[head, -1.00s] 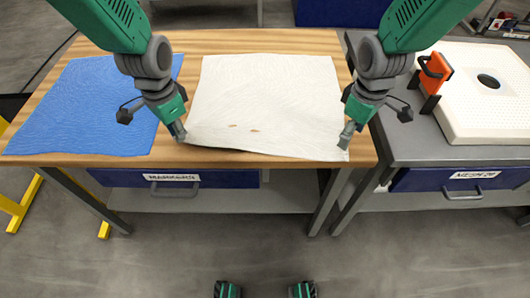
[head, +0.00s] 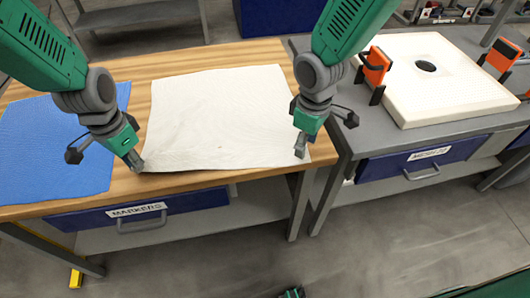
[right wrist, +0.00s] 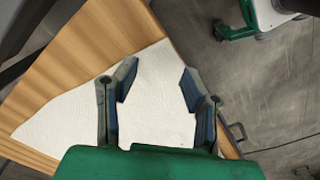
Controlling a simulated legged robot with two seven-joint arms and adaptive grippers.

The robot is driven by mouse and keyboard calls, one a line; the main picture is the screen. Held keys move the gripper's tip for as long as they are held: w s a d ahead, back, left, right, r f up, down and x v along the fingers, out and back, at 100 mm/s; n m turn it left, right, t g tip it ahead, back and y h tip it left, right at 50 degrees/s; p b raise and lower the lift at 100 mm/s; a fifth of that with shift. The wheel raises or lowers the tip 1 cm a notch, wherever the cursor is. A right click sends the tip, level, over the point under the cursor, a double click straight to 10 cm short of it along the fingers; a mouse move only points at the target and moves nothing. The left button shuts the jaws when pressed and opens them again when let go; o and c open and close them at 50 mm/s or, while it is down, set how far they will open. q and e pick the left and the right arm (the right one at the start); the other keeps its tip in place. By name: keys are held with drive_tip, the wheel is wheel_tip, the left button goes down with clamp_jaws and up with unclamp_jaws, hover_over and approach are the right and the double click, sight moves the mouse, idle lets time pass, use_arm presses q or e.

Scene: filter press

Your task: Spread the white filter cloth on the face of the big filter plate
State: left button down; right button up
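The white filter cloth (head: 215,115) lies spread on the wooden table, its front edge near the table's front edge. My left gripper (head: 137,164) is at the cloth's near left corner; whether its fingers are closed on it cannot be told. My right gripper (head: 300,152) is at the near right corner. In the right wrist view its fingers (right wrist: 158,88) stand apart, with the cloth (right wrist: 155,105) beneath and between them. The big filter plate (head: 450,95), white with a dark round hole, lies on the grey table to the right, its face bare.
A blue cloth (head: 60,140) lies on the left of the wooden table (head: 165,65). Orange-and-black clamps (head: 375,66) (head: 499,56) stand at the plate's left and right sides. Labelled blue drawers (head: 420,160) hang under the tables.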

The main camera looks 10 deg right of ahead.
drive_tip(key=shift+f, duration=1.75)
clamp_jaws()
drive_tip(key=shift+r, duration=2.5)
